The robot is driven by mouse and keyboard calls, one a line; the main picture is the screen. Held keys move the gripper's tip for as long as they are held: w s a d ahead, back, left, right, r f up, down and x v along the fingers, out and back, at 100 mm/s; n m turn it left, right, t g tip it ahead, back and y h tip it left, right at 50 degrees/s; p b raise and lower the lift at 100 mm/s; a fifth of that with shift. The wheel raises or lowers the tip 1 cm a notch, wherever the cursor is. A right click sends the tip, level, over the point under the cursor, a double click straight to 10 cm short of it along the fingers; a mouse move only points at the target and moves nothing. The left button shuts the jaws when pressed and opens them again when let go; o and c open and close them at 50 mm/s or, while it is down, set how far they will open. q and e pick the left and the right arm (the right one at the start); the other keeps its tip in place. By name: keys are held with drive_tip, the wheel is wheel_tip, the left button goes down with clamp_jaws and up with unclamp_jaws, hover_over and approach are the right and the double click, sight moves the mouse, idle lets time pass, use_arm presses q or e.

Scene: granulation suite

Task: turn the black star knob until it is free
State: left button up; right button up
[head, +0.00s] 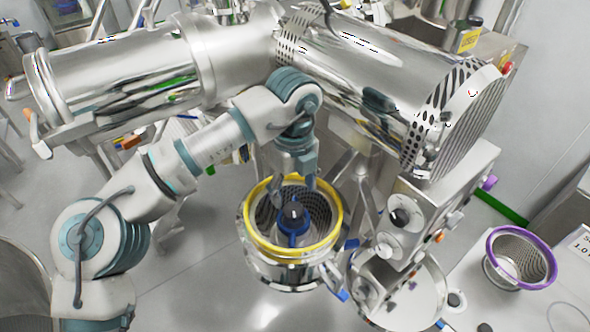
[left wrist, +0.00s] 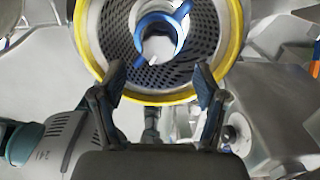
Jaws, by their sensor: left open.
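A small black knob (head: 294,211) sits at the centre of a blue hub (head: 293,228) inside a perforated bowl with a yellow rim (head: 335,235). Its star shape is too small to make out. My left gripper (head: 295,194) comes down from above at the bowl's back side, fingers apart and empty, near the knob. In the left wrist view my left gripper (left wrist: 160,75) is open, its fingertips over the near part of the yellow rim (left wrist: 150,99). The blue hub (left wrist: 180,25) lies beyond them, with a pale, bright centre; the knob is not clear there. My right gripper is not in view.
A large steel cylinder (head: 345,75) lies behind the bowl. A steel control box (head: 440,205) with knobs stands close to the bowl's right. A purple-rimmed perforated basket (head: 520,258) stands at far right. Open floor (head: 215,275) shows left of the bowl.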

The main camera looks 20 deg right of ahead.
sight(296, 208)
use_arm(q)
wheel_tip(296, 208, up, 6)
drive_tip(key=shift+d+r, duration=0.15)
drive_tip(key=shift+d, duration=0.1)
drive_tip(key=shift+a, duration=0.1)
idle(0.4)
